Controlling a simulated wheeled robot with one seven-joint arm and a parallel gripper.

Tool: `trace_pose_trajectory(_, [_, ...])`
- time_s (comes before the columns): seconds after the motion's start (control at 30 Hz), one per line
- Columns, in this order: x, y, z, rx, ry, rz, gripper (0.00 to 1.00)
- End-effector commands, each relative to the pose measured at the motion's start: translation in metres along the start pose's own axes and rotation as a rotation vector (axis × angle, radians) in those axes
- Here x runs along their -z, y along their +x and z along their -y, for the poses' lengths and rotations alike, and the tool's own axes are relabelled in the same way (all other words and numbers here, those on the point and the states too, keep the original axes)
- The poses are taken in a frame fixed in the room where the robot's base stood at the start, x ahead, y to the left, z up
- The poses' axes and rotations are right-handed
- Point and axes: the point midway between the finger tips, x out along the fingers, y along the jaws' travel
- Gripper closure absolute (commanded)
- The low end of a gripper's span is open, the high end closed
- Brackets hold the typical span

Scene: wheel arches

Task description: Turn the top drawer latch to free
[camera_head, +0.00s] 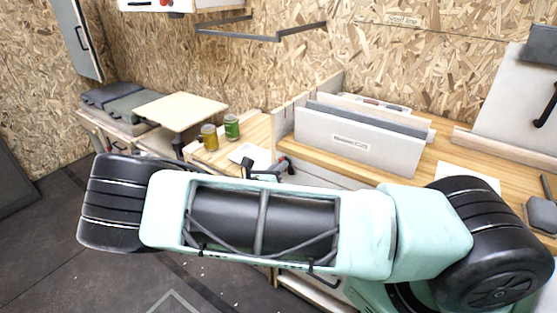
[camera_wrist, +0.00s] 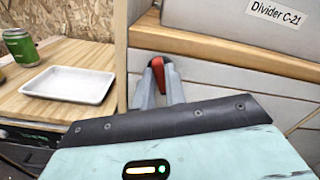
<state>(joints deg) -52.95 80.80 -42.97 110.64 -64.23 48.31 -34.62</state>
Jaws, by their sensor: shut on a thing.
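The red latch (camera_wrist: 158,72) shows in the wrist view on the white drawer cabinet front, close to its left edge. It stands roughly upright. My gripper (camera_wrist: 158,82) is shut on the latch, with a grey finger on each side of it. The latch's lower part and pivot are hidden by my fingers and wrist. The top drawer front (camera_wrist: 215,72) lies flat and pale under the wooden worktop.
A white tray (camera_wrist: 72,85) and a green can (camera_wrist: 19,46) sit on the side bench to the left. A white divider labelled Divider C-21 (camera_head: 355,142) stands on the worktop above the drawers. Dark floor lies at left.

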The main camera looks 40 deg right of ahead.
Motion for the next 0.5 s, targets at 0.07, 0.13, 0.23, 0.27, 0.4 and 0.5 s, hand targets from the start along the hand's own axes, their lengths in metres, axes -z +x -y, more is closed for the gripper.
trace_pose_trajectory(0.07, [-0.0039,-0.0004,0.0013,-0.001,-0.075,-0.001,1.00])
trace_pose_trajectory(0.13, [-0.0035,-0.0004,0.0010,-0.001,-0.142,-0.001,1.00])
trace_pose_trajectory(0.23, [-0.0030,-0.0008,0.0000,-0.001,-0.237,-0.001,1.00])
trace_pose_trajectory(0.27, [-0.0028,-0.0006,-0.0001,-0.001,-0.265,-0.001,1.00])
trace_pose_trajectory(0.4, [-0.0018,-0.0009,-0.0009,-0.001,-0.398,0.000,1.00])
trace_pose_trajectory(0.5, [-0.0015,-0.0007,-0.0017,-0.002,-0.493,0.000,1.00])
